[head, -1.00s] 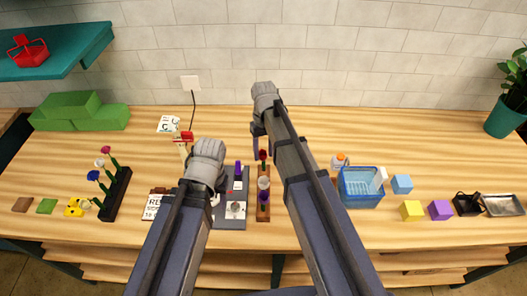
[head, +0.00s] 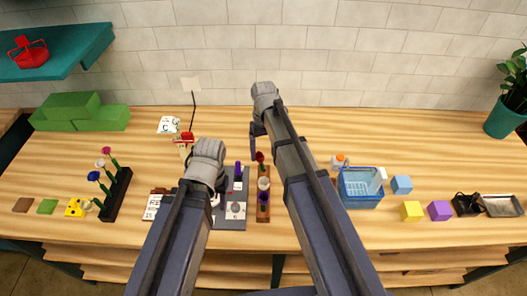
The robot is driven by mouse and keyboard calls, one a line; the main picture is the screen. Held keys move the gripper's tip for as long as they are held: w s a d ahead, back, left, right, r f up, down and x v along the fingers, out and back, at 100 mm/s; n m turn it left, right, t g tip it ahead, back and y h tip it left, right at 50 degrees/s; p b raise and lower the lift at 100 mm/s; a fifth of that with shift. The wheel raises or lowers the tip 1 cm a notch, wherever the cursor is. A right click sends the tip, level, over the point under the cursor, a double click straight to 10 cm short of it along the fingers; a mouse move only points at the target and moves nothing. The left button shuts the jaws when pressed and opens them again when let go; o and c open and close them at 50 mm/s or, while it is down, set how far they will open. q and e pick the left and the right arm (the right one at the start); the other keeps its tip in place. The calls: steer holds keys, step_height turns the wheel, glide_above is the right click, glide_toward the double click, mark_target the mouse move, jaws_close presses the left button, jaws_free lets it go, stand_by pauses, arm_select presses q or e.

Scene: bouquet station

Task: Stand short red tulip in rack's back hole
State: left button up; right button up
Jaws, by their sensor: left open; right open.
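The red tulip (head: 260,157) shows at the back end of the narrow brown wooden rack (head: 263,216), its head leaning slightly left. Its stem and foot are too small and covered to tell how it sits in the back hole. A white flower (head: 264,183) and a purple flower (head: 263,198) stand nearer in the same rack. My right gripper (head: 255,143) is open, just behind and above the red tulip, apart from it as far as I can see. My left gripper (head: 206,165) is open, left of the rack; its fingers are mostly hidden by its wrist.
A dark rack (head: 117,195) with several flowers stands at the left. A grey board (head: 232,222) lies just left of the brown rack. A blue basket (head: 360,188) and several cubes are at the right. The back middle of the table is clear.

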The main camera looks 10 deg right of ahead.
step_height(320, 180, up, 6)
steer(key=w+p, duration=0.1)
steer(key=p, duration=0.4)
steer(key=shift+p, duration=0.4)
stand_by(0.5)
steer(key=shift+d, duration=0.1)
steer(key=o, duration=0.4)
steer(key=shift+c, duration=0.2)
